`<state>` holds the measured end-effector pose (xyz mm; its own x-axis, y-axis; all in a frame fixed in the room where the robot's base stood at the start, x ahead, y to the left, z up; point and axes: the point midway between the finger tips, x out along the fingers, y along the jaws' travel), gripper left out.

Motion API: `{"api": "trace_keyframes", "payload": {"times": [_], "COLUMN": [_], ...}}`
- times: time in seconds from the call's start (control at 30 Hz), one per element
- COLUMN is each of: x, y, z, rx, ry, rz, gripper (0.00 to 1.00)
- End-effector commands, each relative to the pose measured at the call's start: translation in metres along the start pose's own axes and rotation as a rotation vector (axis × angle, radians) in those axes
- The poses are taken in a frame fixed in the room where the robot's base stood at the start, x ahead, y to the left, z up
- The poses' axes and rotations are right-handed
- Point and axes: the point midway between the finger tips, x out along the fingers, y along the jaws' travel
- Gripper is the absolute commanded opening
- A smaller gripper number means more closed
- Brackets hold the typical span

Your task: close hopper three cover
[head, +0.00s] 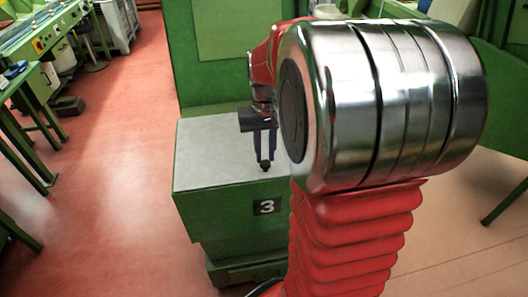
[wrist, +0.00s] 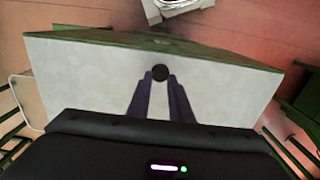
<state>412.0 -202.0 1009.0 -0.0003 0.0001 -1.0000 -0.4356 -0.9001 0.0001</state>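The hopper marked 3 (head: 267,207) is a green box in the middle of the head view. Its grey cover (head: 205,160) lies flat across the top, and it fills the middle of the wrist view (wrist: 90,85). A small black knob (head: 265,166) stands near the cover's front edge; it also shows in the wrist view (wrist: 160,72). My gripper (head: 265,158) points down over the cover. Its two dark fingers are apart, with their tips at the knob and the grey surface visible between them. I cannot tell whether the tips touch the knob.
A tall green panel (head: 238,30) rises behind the hopper. The red floor (head: 110,180) is clear to the left. Green benches and machines (head: 40,40) stand at the far left. My arm hides the hopper's right side.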

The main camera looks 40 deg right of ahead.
Motion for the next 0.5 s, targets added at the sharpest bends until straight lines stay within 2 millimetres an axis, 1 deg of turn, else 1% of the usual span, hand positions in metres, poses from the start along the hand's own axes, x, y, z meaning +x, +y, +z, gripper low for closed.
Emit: {"api": "trace_keyframes", "payload": {"times": [0.03, 0.2, 0.27, 0.5], "x": [-0.0001, -0.0001, -0.0001, -0.0001], "y": [-0.0001, -0.0002, -0.0002, -0.0003], "z": [0.0000, 0.0000, 0.0000, 0.0000], "rx": [0.000, 0.000, 0.000, -0.001], "ry": [0.000, 0.000, 0.000, 0.000], "rz": [0.000, 0.000, 0.000, 0.000], "gripper": [0.15, 0.03, 0.00, 0.00]}}
